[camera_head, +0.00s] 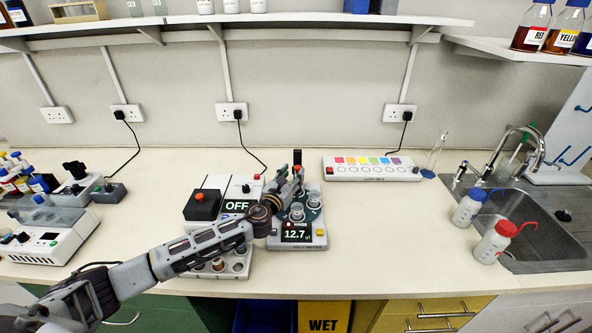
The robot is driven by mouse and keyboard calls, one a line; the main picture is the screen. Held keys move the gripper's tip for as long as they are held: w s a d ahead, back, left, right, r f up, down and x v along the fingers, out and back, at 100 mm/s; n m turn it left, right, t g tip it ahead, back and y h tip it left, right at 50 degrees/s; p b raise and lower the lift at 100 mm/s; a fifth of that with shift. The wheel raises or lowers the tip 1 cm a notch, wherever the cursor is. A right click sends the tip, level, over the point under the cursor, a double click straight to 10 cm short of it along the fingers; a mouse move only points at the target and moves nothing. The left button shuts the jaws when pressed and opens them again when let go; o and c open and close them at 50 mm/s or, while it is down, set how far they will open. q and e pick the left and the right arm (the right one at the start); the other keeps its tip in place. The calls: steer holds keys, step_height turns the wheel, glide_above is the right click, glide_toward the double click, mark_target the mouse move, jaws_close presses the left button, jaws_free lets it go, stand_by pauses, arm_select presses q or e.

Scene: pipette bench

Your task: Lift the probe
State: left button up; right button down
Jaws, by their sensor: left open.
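My left arm comes in from the lower left, and my left gripper (291,178) is over the back of the device that reads 12.7 (296,236). The gripper is open. A dark upright piece (297,157) shows just behind its fingertips; I cannot tell whether it is the probe or whether it touches the fingers. No other thing is clearly the probe, and my arm hides part of this area. My right gripper is not in view.
A device reading OFF (237,206) with a red button stands left of the gripper. A tray with round wells (238,264) lies under my forearm. A colour-striped box (371,168) stands behind right. Two wash bottles (494,243) stand by the sink (545,222). The bench right of centre is clear.

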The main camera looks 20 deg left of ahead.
mark_target(296, 169)
arm_select(q)
steer(key=shift+w+d, duration=0.2)
steer(key=shift+w, duration=1.55)
jaws_close()
